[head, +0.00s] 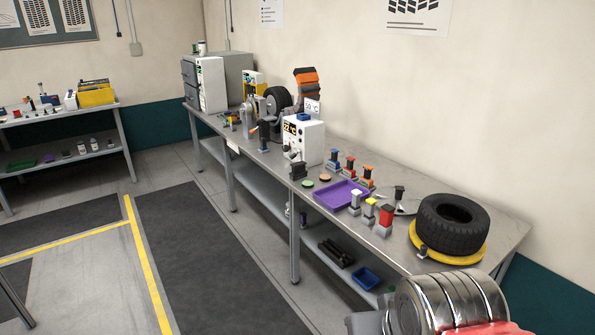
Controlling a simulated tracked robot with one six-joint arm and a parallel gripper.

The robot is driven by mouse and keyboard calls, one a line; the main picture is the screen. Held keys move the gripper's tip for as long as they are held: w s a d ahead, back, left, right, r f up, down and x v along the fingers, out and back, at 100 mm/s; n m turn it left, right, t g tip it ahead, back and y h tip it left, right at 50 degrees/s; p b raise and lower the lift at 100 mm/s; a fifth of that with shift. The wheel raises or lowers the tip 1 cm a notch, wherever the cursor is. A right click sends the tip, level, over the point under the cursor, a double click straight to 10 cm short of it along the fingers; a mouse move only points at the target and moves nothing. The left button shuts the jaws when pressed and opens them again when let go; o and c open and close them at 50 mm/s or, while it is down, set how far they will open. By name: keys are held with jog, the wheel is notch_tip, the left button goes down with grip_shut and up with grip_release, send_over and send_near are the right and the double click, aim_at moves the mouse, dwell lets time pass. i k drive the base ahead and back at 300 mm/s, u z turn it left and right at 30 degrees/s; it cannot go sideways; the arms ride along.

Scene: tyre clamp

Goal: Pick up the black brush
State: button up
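I cannot make out for certain which thing is the black brush. A small black upright piece (399,193) stands at the silver-grey plate (388,206), left of the tyre; it is too small to tell if it has bristles. Another dark upright object (264,136) stands on the bench near the white device, and a dark block (298,170) sits near the front edge. My gripper is not in view; only a shiny metal and red part of my arm shows at the bottom right.
The long grey bench (505,226) runs along the wall. A black tyre (453,222) lies on a yellow ring (462,257). A purple tray (342,194) has small coloured-top pieces around it. A blue bin (367,278) sits on the lower shelf. The floor left of the bench is clear.

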aim_at(299, 171)
jog(key=u, duration=0.3)
jog(key=i, duration=0.75)
jog(key=u, duration=0.5)
jog(key=i, duration=2.2)
jog(key=z, duration=0.8)
jog(key=i, duration=0.75)
jog(key=z, duration=0.25)
